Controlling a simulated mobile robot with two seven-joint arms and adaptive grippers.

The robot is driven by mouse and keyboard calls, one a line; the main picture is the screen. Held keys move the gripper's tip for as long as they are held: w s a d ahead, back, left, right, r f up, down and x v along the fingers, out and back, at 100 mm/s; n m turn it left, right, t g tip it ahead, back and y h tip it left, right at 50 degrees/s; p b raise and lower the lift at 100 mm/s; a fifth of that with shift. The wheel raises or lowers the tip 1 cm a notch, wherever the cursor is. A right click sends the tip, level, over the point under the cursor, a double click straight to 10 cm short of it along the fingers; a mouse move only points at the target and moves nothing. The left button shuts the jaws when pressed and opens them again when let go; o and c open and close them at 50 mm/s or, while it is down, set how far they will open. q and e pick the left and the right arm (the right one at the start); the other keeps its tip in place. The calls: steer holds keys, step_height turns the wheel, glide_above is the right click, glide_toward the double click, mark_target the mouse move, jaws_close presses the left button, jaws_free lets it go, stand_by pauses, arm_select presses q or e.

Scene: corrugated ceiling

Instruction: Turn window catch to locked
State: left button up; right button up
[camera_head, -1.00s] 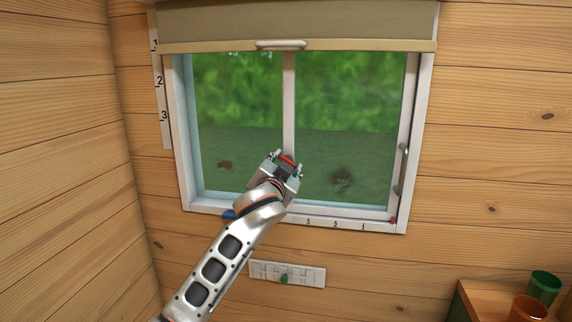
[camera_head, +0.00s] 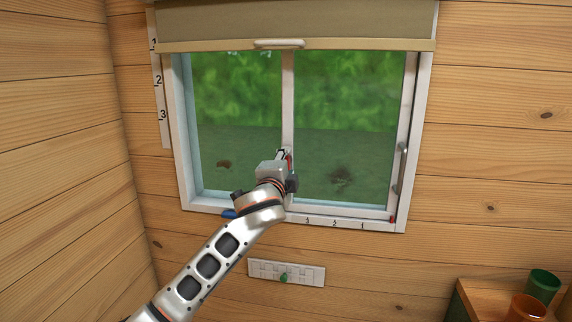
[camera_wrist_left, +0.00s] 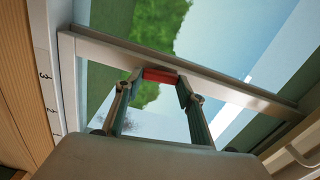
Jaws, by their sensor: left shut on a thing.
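The window catch is a small red bar (camera_head: 289,161) on the white upright bar (camera_head: 288,100) in the middle of the window. In the head view it stands nearly upright and is partly hidden by my gripper. In the left wrist view the red catch (camera_wrist_left: 160,76) lies between my two fingertips. My left gripper (camera_head: 284,154) is shut on the catch, with one finger at each end of it (camera_wrist_left: 157,84). My right gripper is not in view.
A rolled blind (camera_head: 215,46) with a pale handle (camera_head: 280,44) hangs over the window top. A white slotted plate (camera_head: 310,274) with a green knob (camera_head: 284,278) is below. Cups (camera_head: 543,286) stand at lower right.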

arm_select(q)
steer(key=shift+m, duration=0.6)
steer(key=o, duration=1.1)
steer(key=shift+o, duration=0.2)
steer(key=s+a, duration=0.2)
steer(key=s, duration=0.9)
steer(key=shift+s+a, duration=0.15)
steer(key=shift+s, duration=0.25)
